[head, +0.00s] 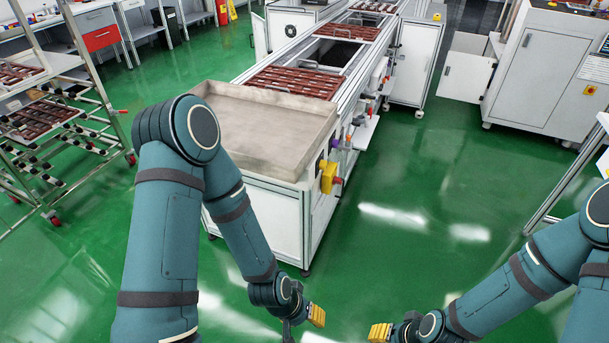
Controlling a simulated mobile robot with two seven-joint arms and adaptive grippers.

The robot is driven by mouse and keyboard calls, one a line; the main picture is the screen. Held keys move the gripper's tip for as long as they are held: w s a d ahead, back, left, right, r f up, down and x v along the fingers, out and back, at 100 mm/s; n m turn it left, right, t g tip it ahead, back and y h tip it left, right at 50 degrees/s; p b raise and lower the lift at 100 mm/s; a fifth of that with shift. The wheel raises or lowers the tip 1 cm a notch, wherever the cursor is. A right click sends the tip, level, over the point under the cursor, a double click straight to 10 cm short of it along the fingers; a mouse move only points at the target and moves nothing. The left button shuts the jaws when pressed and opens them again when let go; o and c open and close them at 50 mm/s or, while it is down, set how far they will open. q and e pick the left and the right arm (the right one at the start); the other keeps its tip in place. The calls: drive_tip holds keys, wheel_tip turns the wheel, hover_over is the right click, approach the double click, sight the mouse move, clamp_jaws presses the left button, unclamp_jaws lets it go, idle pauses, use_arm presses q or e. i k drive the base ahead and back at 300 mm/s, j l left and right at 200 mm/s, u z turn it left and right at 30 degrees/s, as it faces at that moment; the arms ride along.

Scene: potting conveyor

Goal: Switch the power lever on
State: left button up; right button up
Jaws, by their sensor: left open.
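A yellow switch box (328,176) with a small red part (338,180) is mounted on the near right side of the conveyor. It looks like the power lever, but it is too small to tell its position. My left gripper (303,322) is open and empty, low in front of the conveyor and well apart from the switch. One yellow fingertip shows and part of the gripper is cut off at the bottom edge. My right gripper (380,332) shows only a yellow fingertip at the bottom edge, apart from everything, and its opening is hidden.
The conveyor (310,208) carries a grey tray (262,118) at its near end and brown pot trays (297,82) behind. A wheeled rack (112,110) stands at left. White cabinets (541,80) stand at the back right. The green floor (430,180) right of the conveyor is clear.

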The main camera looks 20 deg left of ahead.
sight(336, 180)
drive_tip(key=i+l+u, duration=0.15)
drive_tip(key=u, duration=0.75)
drive_tip(key=i+l+u, duration=0.2)
drive_tip(key=l+u, duration=0.25)
drive_tip(key=i+l+u, duration=0.2)
drive_tip(key=u, duration=0.2)
drive_tip(key=i+l+u, duration=0.15)
drive_tip(key=l, duration=0.35)
drive_tip(key=l+u, duration=0.15)
drive_tip(key=l, duration=0.35)
drive_tip(key=i+l, duration=0.1)
drive_tip(key=l, duration=1.05)
drive_tip(key=i+l+u, duration=0.1)
drive_tip(key=l, duration=0.45)
drive_tip(key=i, duration=0.05)
